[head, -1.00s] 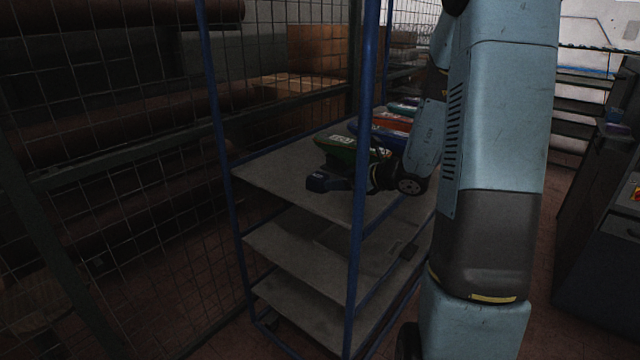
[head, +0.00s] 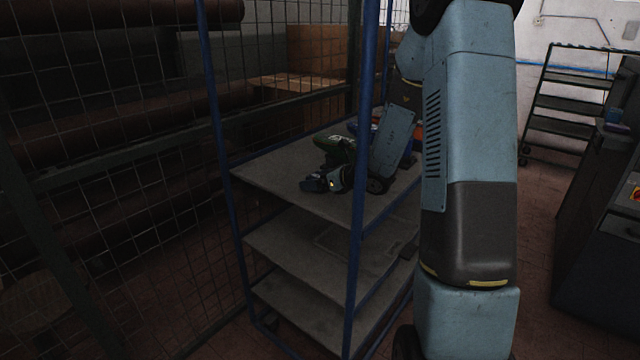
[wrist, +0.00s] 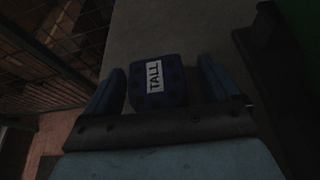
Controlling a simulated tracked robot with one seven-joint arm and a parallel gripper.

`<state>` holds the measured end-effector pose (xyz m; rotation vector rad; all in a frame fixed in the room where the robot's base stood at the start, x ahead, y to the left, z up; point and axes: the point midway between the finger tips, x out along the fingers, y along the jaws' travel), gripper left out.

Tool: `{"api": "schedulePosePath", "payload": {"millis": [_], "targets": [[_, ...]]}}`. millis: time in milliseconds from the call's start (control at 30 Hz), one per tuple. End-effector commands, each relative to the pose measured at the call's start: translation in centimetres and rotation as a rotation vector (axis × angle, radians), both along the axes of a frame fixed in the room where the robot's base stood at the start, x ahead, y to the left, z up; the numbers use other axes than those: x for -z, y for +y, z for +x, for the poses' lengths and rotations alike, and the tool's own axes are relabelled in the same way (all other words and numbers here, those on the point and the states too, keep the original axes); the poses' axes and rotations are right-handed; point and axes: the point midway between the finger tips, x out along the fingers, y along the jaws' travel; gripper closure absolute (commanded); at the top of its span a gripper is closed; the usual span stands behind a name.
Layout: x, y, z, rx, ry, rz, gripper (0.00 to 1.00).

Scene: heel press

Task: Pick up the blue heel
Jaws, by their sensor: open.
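The blue heel (wrist: 157,84) is a dark blue block with a white TALL label in the wrist view. It lies on the grey top shelf (wrist: 185,25), between the two fingers of my open gripper (wrist: 160,70). A gap shows on both sides of it, wider at the right finger. In the head view a dark blue shape, which looks like the blue heel (head: 310,185), is at the front of the top shelf (head: 265,175). My gripper (head: 325,181) is right at it there; its fingers are hard to make out.
A green heel (head: 335,146) lies just behind my gripper. Other coloured heels behind it are mostly hidden by my arm. Blue rack posts (head: 358,210) rise at the shelf's corners. A wire mesh fence (head: 120,130) stands to the left. The shelf's left part is clear.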

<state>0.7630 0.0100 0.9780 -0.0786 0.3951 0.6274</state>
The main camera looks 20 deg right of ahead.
Motion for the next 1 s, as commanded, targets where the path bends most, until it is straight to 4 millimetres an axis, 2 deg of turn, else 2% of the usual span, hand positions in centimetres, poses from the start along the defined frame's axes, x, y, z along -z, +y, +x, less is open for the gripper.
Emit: {"api": "schedulePosePath", "payload": {"millis": [133, 733, 1000], "targets": [[-0.03, -0.01, -0.03, 0.0, 0.0, 0.0, 0.12], [-0.04, 0.04, -0.06, -0.001, 0.0, 0.0, 0.69], [-0.14, 0.07, -0.05, -0.001, -0.001, 0.0, 0.71]]}}
